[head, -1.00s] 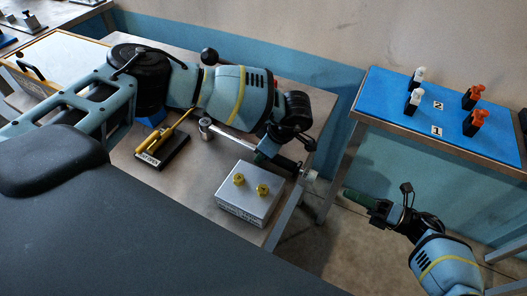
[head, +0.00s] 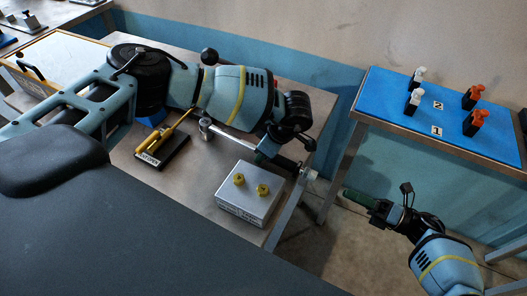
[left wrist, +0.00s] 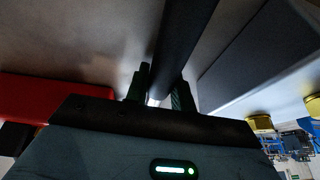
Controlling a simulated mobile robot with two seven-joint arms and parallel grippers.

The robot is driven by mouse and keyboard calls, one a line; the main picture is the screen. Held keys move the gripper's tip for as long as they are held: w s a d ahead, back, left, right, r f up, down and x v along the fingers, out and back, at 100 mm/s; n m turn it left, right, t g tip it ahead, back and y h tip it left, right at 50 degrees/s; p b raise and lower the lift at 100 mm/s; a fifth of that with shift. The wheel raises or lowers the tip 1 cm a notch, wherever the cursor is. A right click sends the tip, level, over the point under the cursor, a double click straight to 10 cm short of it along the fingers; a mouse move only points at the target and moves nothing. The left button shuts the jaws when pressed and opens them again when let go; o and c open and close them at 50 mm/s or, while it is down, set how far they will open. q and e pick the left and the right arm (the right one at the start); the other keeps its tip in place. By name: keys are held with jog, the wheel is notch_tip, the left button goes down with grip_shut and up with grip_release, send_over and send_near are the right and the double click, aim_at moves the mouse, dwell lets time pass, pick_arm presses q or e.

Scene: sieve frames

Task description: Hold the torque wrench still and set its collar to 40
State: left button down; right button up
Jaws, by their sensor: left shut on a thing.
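The torque wrench (head: 233,137) lies along the right part of the workbench, its round silver head at the left and a pale end piece (head: 310,175) near the bench's right edge. My left gripper (head: 264,157) is shut on it, around the part where the silver shaft meets the dark handle. In the left wrist view the dark handle (left wrist: 185,40) runs up from between the fingers (left wrist: 160,95). The collar's scale is too small to read. My right gripper (head: 361,198) hangs apart from the wrench, off the bench's right side; its green fingers overlap, so I cannot tell its opening.
A grey box (head: 245,207) with two yellow knobs stands just in front of the wrench. A black block (head: 172,157) with yellow-handled tools is to its left. A blue-topped table (head: 393,109) with white and orange pieces stands at the right, beyond a floor gap.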

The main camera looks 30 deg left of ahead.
jog(key=o, duration=0.3)
jog(key=shift+w+r, duration=0.1)
jog(key=shift+w, duration=0.05)
jog(key=shift+o, duration=0.2)
jog(key=w+r+m+t+h, duration=0.1)
jog(key=w+r+m+h, duration=0.1)
jog(key=m, duration=0.2)
jog(key=m+t+h, duration=0.3)
jog(key=m+t, duration=0.1)
jog(key=m, duration=1)
send_near(313, 177)
jog(key=d, duration=0.1)
jog(key=shift+d+f+m, duration=0.25)
jog(key=shift+m, duration=0.25)
jog(key=x, duration=1.2)
jog(key=shift+w+f, duration=0.1)
